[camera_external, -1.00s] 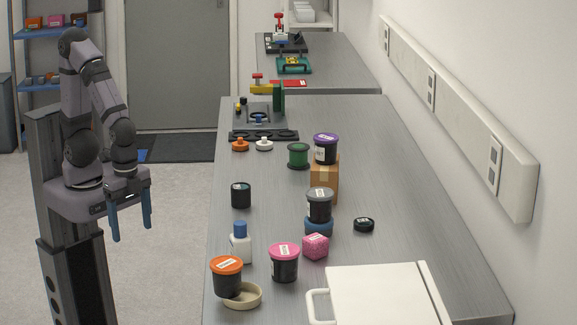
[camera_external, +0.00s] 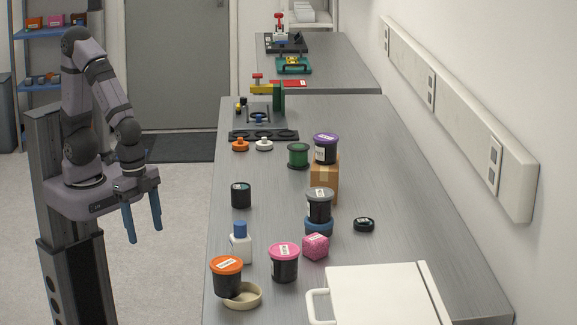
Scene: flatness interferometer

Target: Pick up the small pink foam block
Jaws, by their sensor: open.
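The small pink foam block (camera_external: 315,246) sits on the grey bench, right behind and to the right of a black jar with a pink lid (camera_external: 284,262). Its top and front sides show. My gripper (camera_external: 144,240) hangs to the left of the bench, over the floor, with its two blue fingers pointing down. It is open and empty, well apart from the block.
On the bench (camera_external: 350,160), a white bottle with a blue cap (camera_external: 240,243), an orange-lidded jar (camera_external: 227,277) in a beige dish (camera_external: 243,296), and a grey-lidded jar (camera_external: 319,205) stand around the block. A white box (camera_external: 380,295) lies in front. A small black lid (camera_external: 364,224) lies behind right.

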